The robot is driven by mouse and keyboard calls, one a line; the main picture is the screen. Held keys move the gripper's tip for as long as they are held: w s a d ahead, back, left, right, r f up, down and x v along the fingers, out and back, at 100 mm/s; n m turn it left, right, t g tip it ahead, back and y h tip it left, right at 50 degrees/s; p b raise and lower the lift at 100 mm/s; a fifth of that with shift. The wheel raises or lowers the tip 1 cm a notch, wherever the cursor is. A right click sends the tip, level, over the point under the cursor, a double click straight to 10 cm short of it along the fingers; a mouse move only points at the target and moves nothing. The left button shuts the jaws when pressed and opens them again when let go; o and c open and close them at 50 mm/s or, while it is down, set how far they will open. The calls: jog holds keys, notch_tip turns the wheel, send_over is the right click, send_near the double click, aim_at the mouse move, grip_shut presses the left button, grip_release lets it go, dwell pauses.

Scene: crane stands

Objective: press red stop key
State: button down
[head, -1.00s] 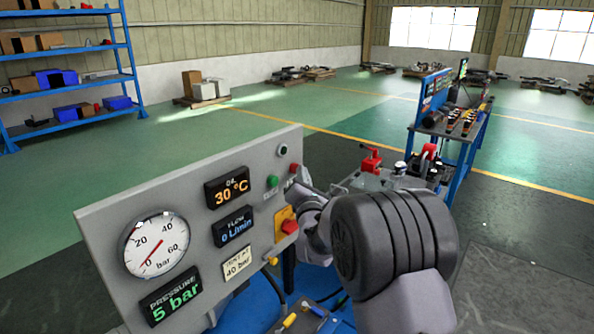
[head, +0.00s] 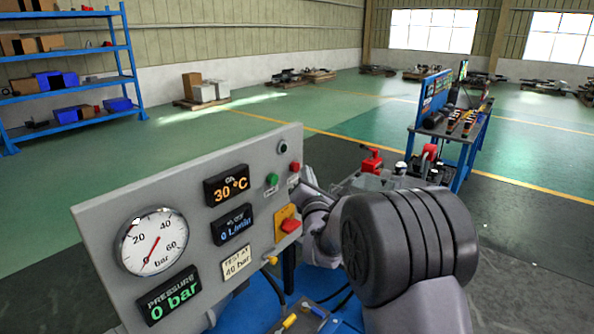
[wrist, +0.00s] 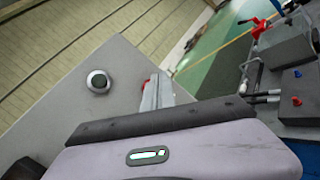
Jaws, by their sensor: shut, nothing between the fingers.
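The grey control panel (head: 190,190) carries a small red key (head: 294,167) at its right edge, beside a green key (head: 272,180). I take the red one as the stop key; it shows uncovered in the head view. In the wrist view a sliver of the red key (wrist: 145,86) shows just left of my gripper's fingertips (wrist: 157,88). The fingers are shut and empty, close to the panel face; I cannot tell whether they touch the key. In the head view my arm hides most of the gripper.
A larger red knob (head: 290,226) sits on a yellow plate (head: 284,215) below the keys. A dark round knob (wrist: 97,81) is higher on the panel. The pressure display (head: 169,295) reads 0 bar. A blue workbench (head: 462,150) stands behind at right.

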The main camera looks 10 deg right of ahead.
jog(key=s+d+b, duration=0.2)
jog(key=s+d, duration=0.1)
jog(key=shift+s+d+b, duration=0.25)
jog(key=shift+b, duration=0.1)
dwell(0.6)
